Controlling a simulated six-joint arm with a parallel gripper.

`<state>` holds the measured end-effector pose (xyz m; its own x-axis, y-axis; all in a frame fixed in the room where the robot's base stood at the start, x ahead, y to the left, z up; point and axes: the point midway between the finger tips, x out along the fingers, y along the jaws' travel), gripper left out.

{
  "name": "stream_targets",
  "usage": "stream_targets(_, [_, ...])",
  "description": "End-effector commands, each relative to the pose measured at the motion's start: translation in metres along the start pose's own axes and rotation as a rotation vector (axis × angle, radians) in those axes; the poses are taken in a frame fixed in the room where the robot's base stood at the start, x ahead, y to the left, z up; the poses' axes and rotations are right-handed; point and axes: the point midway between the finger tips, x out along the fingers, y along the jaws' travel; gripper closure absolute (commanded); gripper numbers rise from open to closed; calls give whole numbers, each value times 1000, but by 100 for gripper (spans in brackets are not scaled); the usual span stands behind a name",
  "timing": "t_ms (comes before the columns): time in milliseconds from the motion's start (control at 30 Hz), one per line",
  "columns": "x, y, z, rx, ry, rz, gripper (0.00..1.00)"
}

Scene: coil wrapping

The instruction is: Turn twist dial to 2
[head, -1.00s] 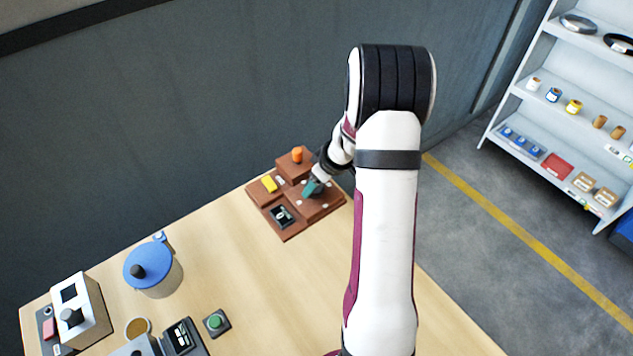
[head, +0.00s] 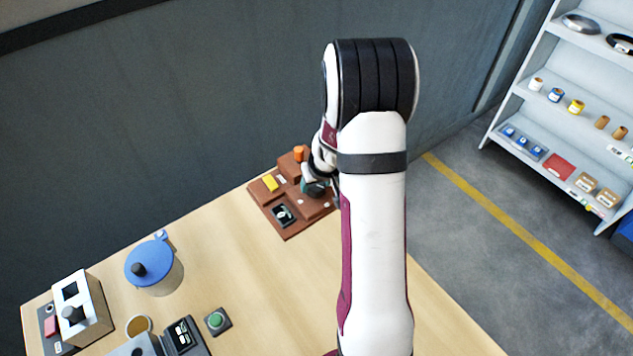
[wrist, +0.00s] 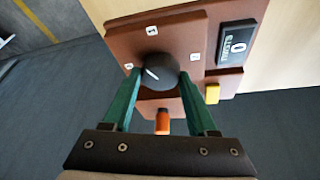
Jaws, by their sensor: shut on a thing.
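The black round twist dial (wrist: 160,72) with a white pointer line sits on a brown board (wrist: 118,38), seen in the wrist view. Small white number labels surround it; their digits are hard to read. The pointer line slants toward the upper left. A dark display (wrist: 236,45) beside it reads 0. My gripper (wrist: 163,88) has its green fingers on either side of the dial, shut on it. In the head view my gripper (head: 312,188) is over the right part of the board (head: 286,231), and my arm hides the dial.
An orange knob (head: 299,153) and a yellow block (head: 270,183) are also on the board. A blue-lidded pot (head: 153,262), a green button box (head: 217,320) and a white device (head: 92,302) stand on the table at left. The table between is clear.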

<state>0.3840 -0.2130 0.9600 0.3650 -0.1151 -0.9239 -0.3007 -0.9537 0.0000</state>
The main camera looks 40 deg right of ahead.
Motion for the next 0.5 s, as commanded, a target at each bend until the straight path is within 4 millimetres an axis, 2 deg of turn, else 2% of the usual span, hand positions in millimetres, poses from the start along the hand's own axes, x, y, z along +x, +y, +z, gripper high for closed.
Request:
stream_targets(367, [0, 0, -1, 2, 2, 2, 97])
stream_targets(400, [0, 0, -1, 1, 2, 2, 36])
stream_targets(500, [0, 0, -1, 2, 2, 2, 18])
